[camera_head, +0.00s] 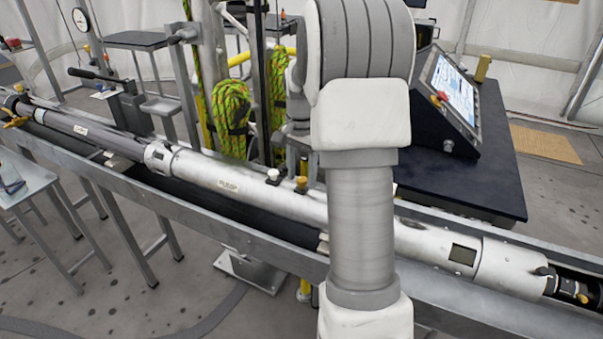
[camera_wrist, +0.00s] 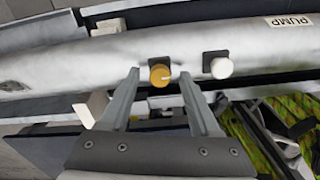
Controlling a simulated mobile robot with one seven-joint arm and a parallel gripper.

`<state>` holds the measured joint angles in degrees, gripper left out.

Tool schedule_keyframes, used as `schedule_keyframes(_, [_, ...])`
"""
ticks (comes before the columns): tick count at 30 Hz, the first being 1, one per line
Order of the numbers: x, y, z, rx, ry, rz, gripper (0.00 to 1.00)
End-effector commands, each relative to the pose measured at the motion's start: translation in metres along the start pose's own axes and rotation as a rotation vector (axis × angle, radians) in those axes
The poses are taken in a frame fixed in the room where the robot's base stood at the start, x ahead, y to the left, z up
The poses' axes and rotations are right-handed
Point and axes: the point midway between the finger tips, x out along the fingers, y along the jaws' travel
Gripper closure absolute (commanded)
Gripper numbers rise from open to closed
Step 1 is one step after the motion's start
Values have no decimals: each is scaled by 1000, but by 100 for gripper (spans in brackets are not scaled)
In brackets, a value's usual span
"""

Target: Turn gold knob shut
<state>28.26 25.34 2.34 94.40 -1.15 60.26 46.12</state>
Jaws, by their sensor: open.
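The gold knob (camera_wrist: 160,75) is a small round knob on a dark square base on the side of the long white-grey tube marked PUMP (camera_wrist: 70,65). In the head view the gold knob (camera_head: 301,184) shows on top of the tube (camera_head: 240,187), just left of my arm. My gripper (camera_wrist: 160,86) is open and empty. In the wrist view its two fingertips lie to the left and right of the gold knob, with gaps on both sides. I cannot tell whether the tips reach as deep as the knob. The fingers are not clear in the head view.
A similar white knob (camera_wrist: 221,68) sits to the right of the gold one in the wrist view. A metal trough (camera_head: 190,215) runs along the tube. Green ropes (camera_head: 231,115) hang behind it. A dark table with a control screen (camera_head: 452,88) stands at the right.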

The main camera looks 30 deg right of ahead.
Motion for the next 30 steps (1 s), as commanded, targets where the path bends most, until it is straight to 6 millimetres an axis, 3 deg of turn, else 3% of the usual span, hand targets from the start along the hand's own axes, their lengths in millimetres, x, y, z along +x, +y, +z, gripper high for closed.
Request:
schedule_keyframes(5, [-5, 0, 0, 0, 1, -1, 37])
schedule_keyframes(8, [-18, -1, 0, 0, 2, -2, 37])
schedule_keyframes(21, [-122, -1, 0, -1, 4, -3, 37])
schedule_keyframes(30, [-168, -1, 0, -1, 1, -2, 37])
